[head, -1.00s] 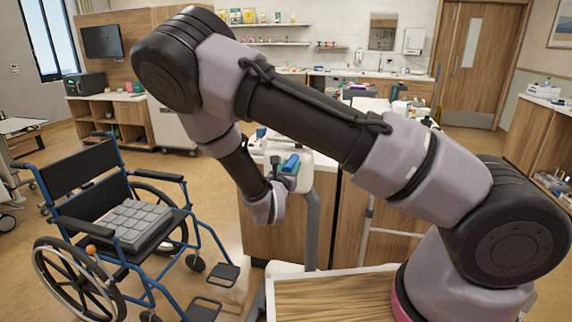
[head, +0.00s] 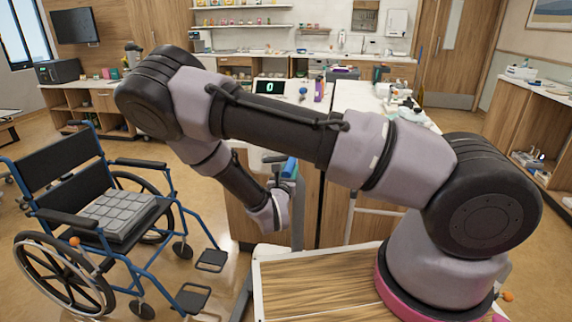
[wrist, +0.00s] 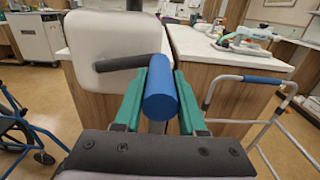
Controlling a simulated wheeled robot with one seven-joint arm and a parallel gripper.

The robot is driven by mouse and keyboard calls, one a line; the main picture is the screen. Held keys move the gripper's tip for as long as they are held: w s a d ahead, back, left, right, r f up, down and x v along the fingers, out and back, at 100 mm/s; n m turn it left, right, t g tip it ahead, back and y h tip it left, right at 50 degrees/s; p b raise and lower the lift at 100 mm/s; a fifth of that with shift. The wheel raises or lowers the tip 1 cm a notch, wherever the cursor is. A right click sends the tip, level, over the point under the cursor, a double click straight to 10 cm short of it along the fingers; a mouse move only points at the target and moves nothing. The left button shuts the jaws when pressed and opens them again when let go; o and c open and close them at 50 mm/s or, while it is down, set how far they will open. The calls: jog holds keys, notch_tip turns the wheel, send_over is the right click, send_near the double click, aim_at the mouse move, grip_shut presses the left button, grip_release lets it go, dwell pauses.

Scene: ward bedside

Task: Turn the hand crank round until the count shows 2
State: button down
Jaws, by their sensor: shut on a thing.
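The hand crank's blue cylindrical handle (wrist: 161,92) sits between the two green fingers of my gripper (wrist: 159,84) in the wrist view. The fingers are closed on its sides. A dark crank bar (wrist: 122,63) runs left from behind the handle, in front of a pale rounded housing (wrist: 112,38). In the head view the blue handle (head: 290,168) shows beside my wrist, which partly hides the crank. A black count display (head: 269,87) reads a green 0 beyond my arm.
A blue-framed wheelchair (head: 75,200) with a grey cushion stands at the left. A walker frame (wrist: 255,79) with a blue grip stands right of the crank in the wrist view. A white-topped counter (head: 350,98) lies behind. Open floor lies between wheelchair and crank.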

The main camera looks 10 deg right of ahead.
jog(key=shift+f, duration=0.1)
notch_tip(320, 180, down, 5)
jog(key=shift+a+r, duration=0.1)
dwell(0.3)
jog(key=f, duration=0.1)
jog(key=a+f, duration=0.1)
jog(key=f, duration=0.1)
jog(key=a+f, duration=0.1)
jog(key=shift+w+a+f, duration=0.1)
jog(key=shift+w+f, duration=0.05)
jog(key=shift+w, duration=0.25)
jog(key=shift+w+a+f, duration=0.35)
jog(key=shift+a+f, duration=0.4)
jog(key=shift+a, duration=0.15)
jog(key=shift+w+a+f, duration=0.3)
jog(key=shift+a+f, duration=0.4)
jog(key=shift+a, duration=0.2)
